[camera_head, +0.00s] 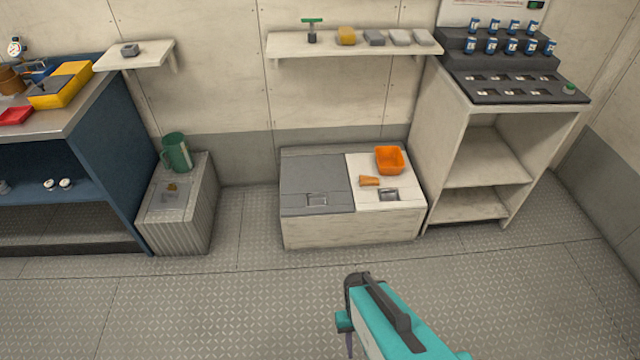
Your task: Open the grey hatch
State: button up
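The grey hatch (311,176) is the left lid on top of a low pale locker (350,233) against the back wall. It lies flat and closed, with a recessed handle (317,199) near its front edge. Nothing lies on it. Beside it on the right is a white hatch (365,200), also flat, with its own recessed handle (389,195). My teal and dark arm rises from the bottom edge, in front of the locker and apart from it. My gripper (350,345) shows only in small part at the arm's end, pointing down; its fingers are mostly hidden.
An orange bin (389,160) and a small orange object (369,181) lie on the white hatch. A shelf (290,46) hangs above the locker. An open-fronted cabinet (459,133) stands right of it. A ribbed box (180,225) with a green jug (176,153) stands left. The floor in front is clear.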

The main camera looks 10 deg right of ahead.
aim_at(317, 185)
jog(key=i, duration=0.9)
jog(key=u, duration=0.05)
